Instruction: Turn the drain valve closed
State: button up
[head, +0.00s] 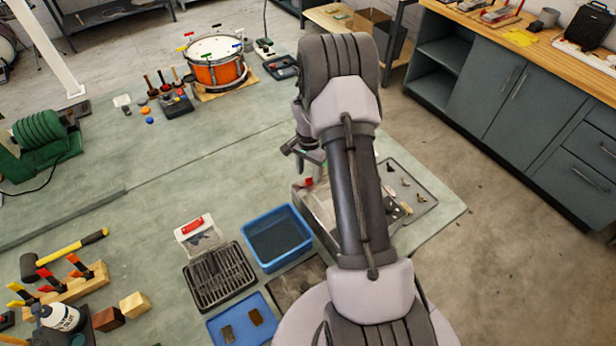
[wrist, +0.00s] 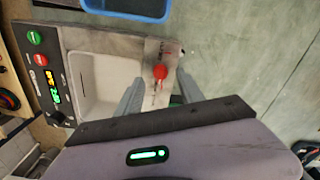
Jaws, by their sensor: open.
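The drain valve (wrist: 160,71) shows as a small red knob on a pale metal plate beside the basin of a bench machine (wrist: 95,85). My gripper (wrist: 160,80) is open and empty, with one grey finger on each side of the knob in the wrist picture. Whether the fingers are down at the knob's height I cannot tell. In the head view my gripper (head: 304,150) appears above and behind the knob, and my arm hides much of the machine.
A blue bin (head: 278,238) stands left of the machine, with a black rack (head: 218,275) further left. A tray of small parts (head: 415,185) lies to the right. The orange drum (head: 217,72) is at the back. The green bench top between them is mostly clear.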

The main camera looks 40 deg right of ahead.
aim_at(309, 181)
jog(key=shift+f, duration=1.35)
grip_shut()
